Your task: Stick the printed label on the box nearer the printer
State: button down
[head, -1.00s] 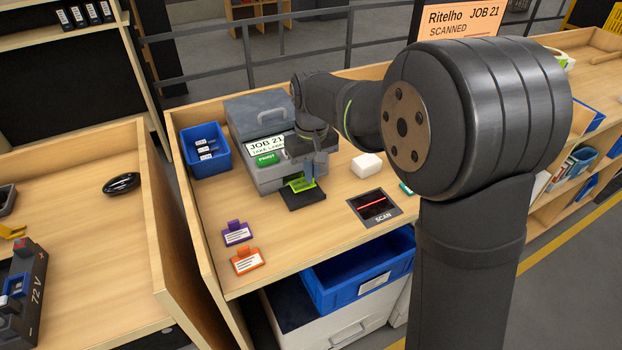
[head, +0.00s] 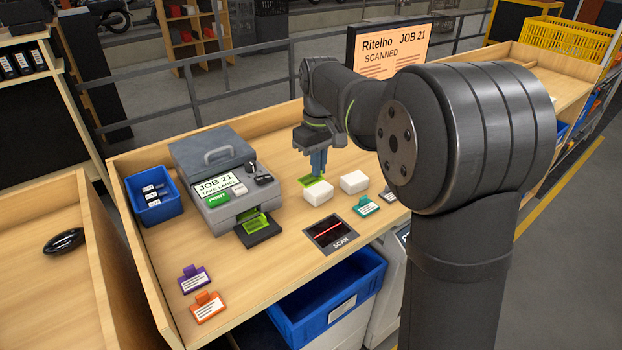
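The printer (head: 215,178) stands at the left of the bench, its screen reading "JOB 21 TAKE LABEL". A yellow-green piece (head: 257,223) shows at its dark output tray (head: 256,238). My gripper (head: 317,172) points down, right of the printer, with a yellow-green label (head: 311,182) at its fingertips, above and behind the left white box. That white box (head: 318,193) is nearer the printer; a second white box (head: 354,182) stands to its right. The fingers look shut on the label, though the grip itself is small in view. No label shows on either box's visible faces.
A scan plate (head: 330,233) with a red line lies in front of the boxes. Purple (head: 194,280), orange (head: 208,307) and teal (head: 366,207) tags stand on the bench. A blue bin (head: 153,195) is left of the printer. A monitor (head: 390,48) reads "JOB 21 SCANNED".

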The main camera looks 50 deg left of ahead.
send_near(325, 184)
jog(key=shift+n, duration=0.3)
jog(key=shift+f, duration=2.85)
jog(key=shift+f, duration=0.55)
dwell(0.9)
jog(key=c, duration=1.2)
grip_release()
jog(key=shift+o, duration=0.2)
notch_tip(325, 184, up, 7)
jog(key=shift+f, duration=3.2)
